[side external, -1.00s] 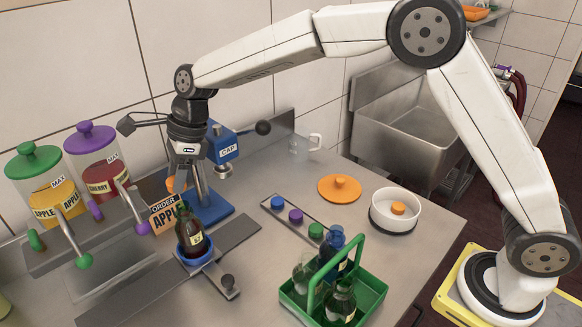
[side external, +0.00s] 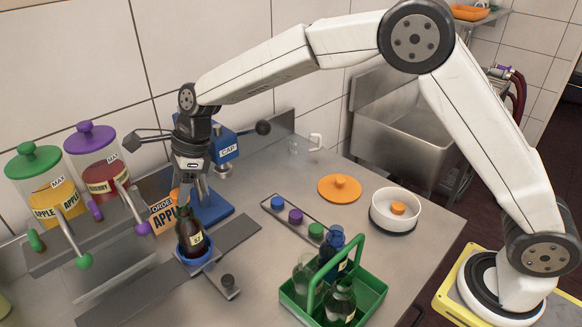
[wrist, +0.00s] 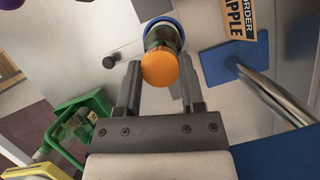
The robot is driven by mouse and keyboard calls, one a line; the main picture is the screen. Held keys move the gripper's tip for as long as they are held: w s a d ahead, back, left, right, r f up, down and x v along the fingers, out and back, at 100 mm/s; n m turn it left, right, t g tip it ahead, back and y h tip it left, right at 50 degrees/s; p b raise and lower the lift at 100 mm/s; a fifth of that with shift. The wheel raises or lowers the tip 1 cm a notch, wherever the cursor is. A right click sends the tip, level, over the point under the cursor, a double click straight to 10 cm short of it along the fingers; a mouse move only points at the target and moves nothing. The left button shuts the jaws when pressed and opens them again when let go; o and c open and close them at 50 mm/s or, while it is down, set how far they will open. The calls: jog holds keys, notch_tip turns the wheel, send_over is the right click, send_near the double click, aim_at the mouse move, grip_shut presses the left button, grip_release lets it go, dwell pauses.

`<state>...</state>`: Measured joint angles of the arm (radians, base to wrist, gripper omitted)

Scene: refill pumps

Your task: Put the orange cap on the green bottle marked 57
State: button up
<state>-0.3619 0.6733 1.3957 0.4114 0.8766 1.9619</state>
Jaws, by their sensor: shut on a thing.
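My gripper (side external: 182,193) points down and is shut on the orange cap (wrist: 161,70), which sits between its fingertips in the wrist view. The dark green bottle (side external: 191,238) stands upright in a blue ring holder (side external: 196,262) on the slide rail; its pale label is too small to read surely. The cap is right at the bottle's mouth. The bottle's neck (wrist: 164,36) shows just beyond the cap in the wrist view. I cannot tell whether the cap touches the bottle, as the gripper and cap hide its mouth.
A blue capping press (side external: 222,148) stands close behind my gripper, and an ORDER APPLE sign (side external: 164,215) is beside the bottle. A green carrier (side external: 368,294) with several bottles is at front right. Several caps lie on a strip (side external: 268,211); a white bowl (side external: 380,222) holds another orange cap.

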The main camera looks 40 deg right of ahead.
jog(key=shift+f, duration=0.15)
dwell(0.5)
jog(key=shift+f, duration=0.35)
jog(key=shift+f, duration=0.6)
dwell(1.5)
jog(key=o, duration=1)
jog(key=shift+r, duration=0.1)
jog(key=shift+r, duration=3.45)
